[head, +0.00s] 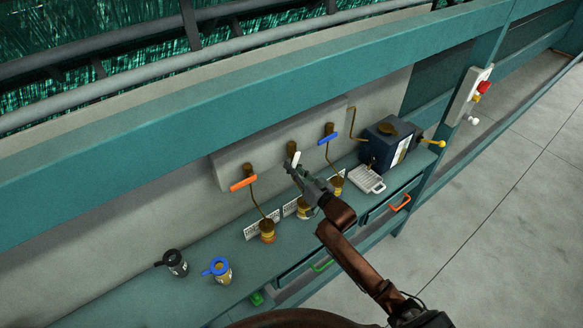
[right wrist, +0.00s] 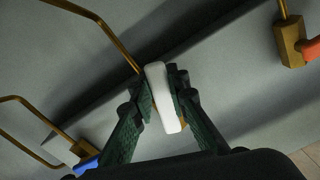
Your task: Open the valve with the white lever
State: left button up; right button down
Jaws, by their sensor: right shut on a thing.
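The white lever (head: 296,159) belongs to the middle of three brass valves on the back panel. In the right wrist view the white lever (right wrist: 162,97) sits between the two fingers of my right gripper (right wrist: 162,100), which is shut on it. In the head view my right gripper (head: 293,168) reaches up to that lever from the lower right and hides part of its valve and pipe. My left gripper does not show in either view.
An orange-lever valve (head: 243,183) is left of the white one, a blue-lever valve (head: 328,138) right. The shelf's left part is mostly clear.

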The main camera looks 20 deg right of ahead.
jog(key=c, duration=1.8)
grip_release()
jog(key=shift+c, duration=0.2)
jog(key=v, duration=1.2)
